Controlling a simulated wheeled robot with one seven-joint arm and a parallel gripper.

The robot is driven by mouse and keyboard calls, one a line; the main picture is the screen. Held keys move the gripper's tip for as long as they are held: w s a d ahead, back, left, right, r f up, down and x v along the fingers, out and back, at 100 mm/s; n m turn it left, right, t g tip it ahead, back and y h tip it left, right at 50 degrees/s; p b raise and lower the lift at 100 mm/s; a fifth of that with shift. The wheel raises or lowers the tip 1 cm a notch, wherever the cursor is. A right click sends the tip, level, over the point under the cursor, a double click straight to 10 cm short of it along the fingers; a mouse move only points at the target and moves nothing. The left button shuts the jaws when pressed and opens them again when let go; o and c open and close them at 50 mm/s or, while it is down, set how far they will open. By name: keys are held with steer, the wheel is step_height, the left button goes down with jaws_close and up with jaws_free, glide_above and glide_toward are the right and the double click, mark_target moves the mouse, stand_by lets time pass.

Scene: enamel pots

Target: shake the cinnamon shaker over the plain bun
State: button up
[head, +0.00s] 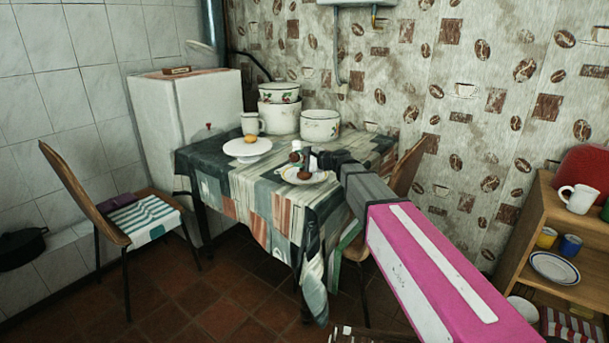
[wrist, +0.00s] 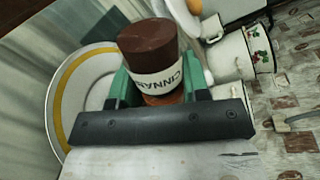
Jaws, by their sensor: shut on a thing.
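My gripper (head: 304,156) is over the near right part of the table. In the wrist view its green fingers (wrist: 158,92) are shut on the cinnamon shaker (wrist: 155,62), which has a dark brown end and a white label reading "CINNA". A plate (head: 287,177) is just below the gripper in the head view, with a small brown thing (head: 304,174) on it, too small to identify. A white plate with a yellow band (wrist: 66,82) is left of the shaker in the wrist view. A yellowish bun (head: 249,139) sits on a white stand (head: 247,149) farther left.
The table (head: 240,185) has a patchwork cloth. White enamel pots (head: 319,126) and a mug (head: 252,123) stand behind the stand. A chair (head: 90,200) is at the left. A wooden shelf (head: 540,215) with dishes is at the right.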

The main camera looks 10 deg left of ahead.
step_height(320, 180, up, 6)
steer(key=n+t, duration=0.1)
steer(key=n, duration=0.2)
steer(key=n+t, duration=0.1)
steer(key=n, duration=0.2)
steer(key=shift+s+r+n+h, duration=0.1)
steer(key=shift+r+n+h, duration=0.05)
steer(key=shift+n+h, duration=0.25)
steer(key=shift+d+r+n+t, duration=0.1)
steer(key=shift+r+n+t, duration=0.2)
steer(key=shift+r+n, duration=0.25)
steer(key=w+d+r+m+t+h, duration=0.2)
steer(key=d+r+m+t+h, duration=0.1)
steer(key=d, duration=1.2)
steer(key=w+d+r+m+t+h, duration=0.3)
steer(key=d+m+h, duration=0.2)
steer(key=d, duration=1)
steer(key=w+d+r+m+t+h, duration=0.2)
steer(key=d+h, duration=0.4)
steer(key=d, duration=0.9)
step_height(320, 180, up, 2)
steer(key=shift+w+d+m+t+h, duration=0.35)
steer(key=shift+w+m, duration=0.4)
steer(key=shift+m, duration=0.5)
steer(key=shift+a, duration=0.15)
